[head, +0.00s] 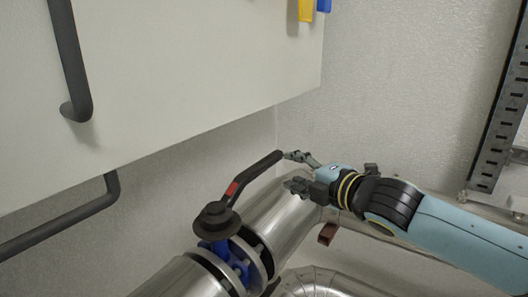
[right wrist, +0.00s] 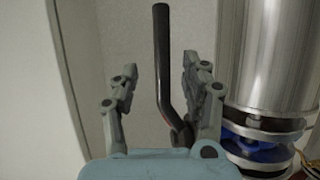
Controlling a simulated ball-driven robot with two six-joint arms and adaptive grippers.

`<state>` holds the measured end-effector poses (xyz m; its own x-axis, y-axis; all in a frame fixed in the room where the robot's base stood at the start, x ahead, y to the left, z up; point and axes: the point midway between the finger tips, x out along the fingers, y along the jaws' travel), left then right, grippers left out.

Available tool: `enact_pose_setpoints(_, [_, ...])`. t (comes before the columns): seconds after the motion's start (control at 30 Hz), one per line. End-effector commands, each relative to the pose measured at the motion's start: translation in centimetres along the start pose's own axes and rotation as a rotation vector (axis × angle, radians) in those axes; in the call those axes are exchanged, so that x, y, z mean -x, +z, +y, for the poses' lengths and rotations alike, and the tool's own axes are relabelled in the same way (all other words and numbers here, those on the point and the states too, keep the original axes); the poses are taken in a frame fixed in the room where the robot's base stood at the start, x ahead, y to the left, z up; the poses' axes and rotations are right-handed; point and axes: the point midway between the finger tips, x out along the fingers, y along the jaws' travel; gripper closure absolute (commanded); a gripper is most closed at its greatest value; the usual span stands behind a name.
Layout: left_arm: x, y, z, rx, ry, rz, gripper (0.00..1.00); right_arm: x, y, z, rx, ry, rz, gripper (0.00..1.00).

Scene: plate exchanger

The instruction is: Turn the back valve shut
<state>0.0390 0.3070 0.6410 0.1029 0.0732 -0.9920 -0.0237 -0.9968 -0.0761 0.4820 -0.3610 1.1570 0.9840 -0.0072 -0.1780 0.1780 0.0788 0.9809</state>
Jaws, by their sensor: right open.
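The valve has a black lever handle (head: 255,175) with a red mark, on a blue valve body (head: 225,250) between flanges of a silver pipe. The lever points up and to the right in the head view, roughly along the pipe. My right gripper (head: 290,170) is open at the lever's far end. In the right wrist view, the lever (right wrist: 161,60) stands between the two spread fingers of the gripper (right wrist: 158,85), with gaps on both sides. The blue valve body (right wrist: 255,152) shows at lower right there. My left gripper is not in view.
A silver pipe (head: 285,212) runs beside and below the lever. A large pale panel (head: 180,75) with dark bar handles (head: 68,60) hangs above left. A slotted metal rail (head: 500,110) stands at the right. The wall behind is bare.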

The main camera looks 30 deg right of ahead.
Motion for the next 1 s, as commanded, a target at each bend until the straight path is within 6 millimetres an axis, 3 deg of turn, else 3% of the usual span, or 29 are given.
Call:
enact_pose_setpoints(0.5, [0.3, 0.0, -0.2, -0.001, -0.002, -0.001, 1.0, -9.0, 0.0, -0.1, -0.006, 0.002, -0.001, 0.53])
enact_pose_setpoints(0.67, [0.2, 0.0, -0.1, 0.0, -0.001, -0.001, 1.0, -10.1, 0.0, -0.2, -0.005, 0.0, 0.0, 0.53])
enact_pose_setpoints(0.93, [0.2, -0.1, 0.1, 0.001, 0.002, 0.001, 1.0, -10.2, -0.1, -0.1, -0.004, 0.0, 0.0, 0.53])
enact_pose_setpoints(1.0, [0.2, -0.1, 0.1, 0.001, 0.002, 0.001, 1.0, -10.2, -0.1, -0.1, -0.004, 0.0, 0.0, 0.62])
